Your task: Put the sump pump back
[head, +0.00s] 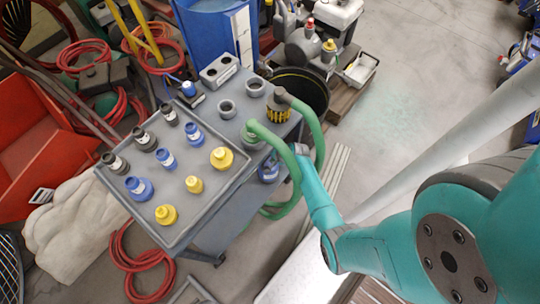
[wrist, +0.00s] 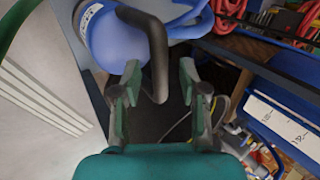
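A rounded blue body with a bent black handle (wrist: 157,55), which looks like the sump pump (wrist: 108,42), fills the top of the wrist view. In the head view a blue thing (head: 268,172) that seems to be the same pump sits low at the cart's right side, partly hidden by green hose. My gripper (wrist: 159,76) is open, and the handle's free end shows between its two fingers. I see no finger closed on the handle. In the head view my teal wrist reaches down beside the cart, and the fingers are hidden.
The grey cart (head: 222,222) carries a tray of blue, yellow and black bottles, with empty round holders (head: 227,109) behind. A green hose (head: 312,125) loops down its right side, close to my arm. A black bucket (head: 312,92) stands behind.

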